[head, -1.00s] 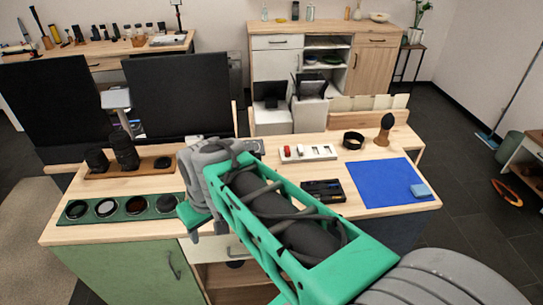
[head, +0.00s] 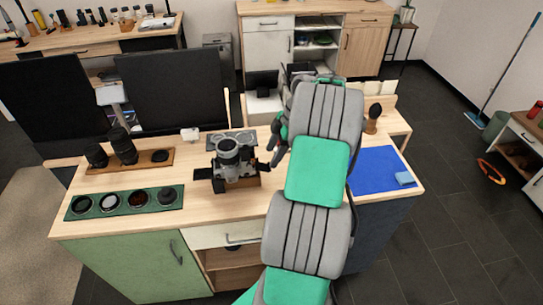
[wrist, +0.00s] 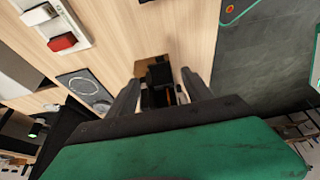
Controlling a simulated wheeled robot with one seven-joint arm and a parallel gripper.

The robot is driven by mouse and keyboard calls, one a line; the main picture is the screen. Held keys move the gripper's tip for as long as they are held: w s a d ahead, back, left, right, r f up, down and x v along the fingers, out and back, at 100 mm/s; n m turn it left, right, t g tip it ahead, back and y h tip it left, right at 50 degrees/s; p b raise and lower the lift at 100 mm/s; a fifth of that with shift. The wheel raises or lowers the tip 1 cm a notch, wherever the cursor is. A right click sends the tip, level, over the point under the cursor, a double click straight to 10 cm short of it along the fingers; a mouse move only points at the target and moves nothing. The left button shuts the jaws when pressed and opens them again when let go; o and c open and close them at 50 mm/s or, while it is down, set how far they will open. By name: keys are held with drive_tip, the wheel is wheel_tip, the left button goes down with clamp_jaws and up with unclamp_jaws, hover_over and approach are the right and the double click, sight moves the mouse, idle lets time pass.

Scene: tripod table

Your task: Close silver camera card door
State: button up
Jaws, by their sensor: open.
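The silver camera (head: 230,160) stands on a wooden block on the table, its lens pointing up in the head view. Dark flat pieces stick out at its left and right sides; the right one (head: 262,167) may be the card door, but I cannot tell for sure. My gripper (head: 276,148) is just right of the camera, partly hidden by my arm. In the wrist view my gripper (wrist: 161,80) is open, with a dark part of the camera (wrist: 160,92) showing between and beyond the fingers. I see no clear contact.
A green tray (head: 122,214) of round filters lies at the left, with a wooden lens board (head: 137,171) behind it. A grey plate with dials (head: 238,136) is behind the camera. A blue mat (head: 368,180) lies right of my arm. Bare tabletop lies in front of the camera.

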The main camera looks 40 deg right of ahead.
drive_tip(key=shift+x, duration=0.8)
drive_tip(key=shift+c, duration=0.2)
clamp_jaws()
idle(0.4)
drive_tip(key=shift+o, duration=0.2)
unclamp_jaws()
idle(0.5)
drive_tip(key=shift+r, duration=0.1)
